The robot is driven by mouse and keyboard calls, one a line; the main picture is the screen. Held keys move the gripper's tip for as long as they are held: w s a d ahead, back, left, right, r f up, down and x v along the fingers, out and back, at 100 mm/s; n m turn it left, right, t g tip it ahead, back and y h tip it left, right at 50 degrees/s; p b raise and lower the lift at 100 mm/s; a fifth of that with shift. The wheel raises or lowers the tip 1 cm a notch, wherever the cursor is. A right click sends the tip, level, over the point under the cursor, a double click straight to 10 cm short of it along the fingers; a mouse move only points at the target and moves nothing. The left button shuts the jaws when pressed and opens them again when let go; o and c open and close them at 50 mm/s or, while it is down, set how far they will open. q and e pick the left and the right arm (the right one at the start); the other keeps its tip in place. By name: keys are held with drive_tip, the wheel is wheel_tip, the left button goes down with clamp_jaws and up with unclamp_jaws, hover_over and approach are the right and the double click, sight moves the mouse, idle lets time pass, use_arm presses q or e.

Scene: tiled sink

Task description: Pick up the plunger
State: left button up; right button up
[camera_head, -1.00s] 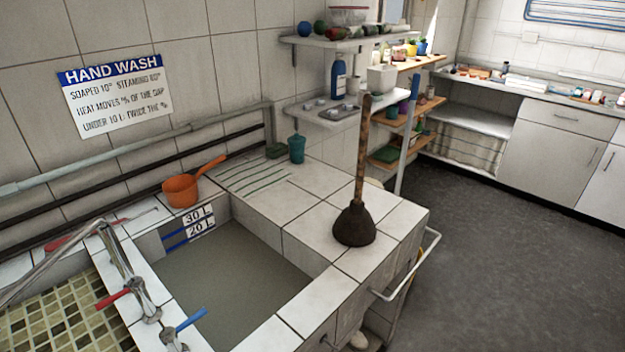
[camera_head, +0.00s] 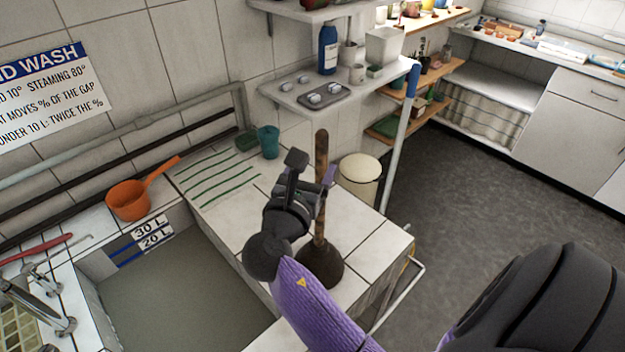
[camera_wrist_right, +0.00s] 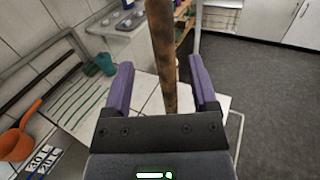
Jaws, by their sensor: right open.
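The plunger stands upright on the white tiled ledge at the right end of the sink. Its brown wooden handle (camera_head: 321,150) rises from a dark rubber cup (camera_head: 322,268), which my right arm partly covers. My right gripper (camera_head: 312,178) is at the handle, around its middle height. In the right wrist view the handle (camera_wrist_right: 163,55) passes upright between the two purple fingers of the open gripper (camera_wrist_right: 160,85), with a gap on each side. My left gripper is not in view.
The water-filled basin (camera_head: 190,290) lies left of the plunger. An orange dipper (camera_head: 128,200) and a teal cup (camera_head: 268,142) stand on the ledge. A shelf (camera_head: 300,100) and a blue-topped pole (camera_head: 402,140) are behind. A metal rail (camera_head: 402,290) runs along the ledge's right side.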

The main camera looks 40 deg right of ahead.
sight(319, 164)
drive_tip(key=x, duration=0.6)
drive_tip(key=shift+s+d+f, duration=0.1)
drive_tip(key=shift+s+f, duration=0.15)
drive_tip(key=shift+f, duration=0.1)
clamp_jaws()
idle(0.8)
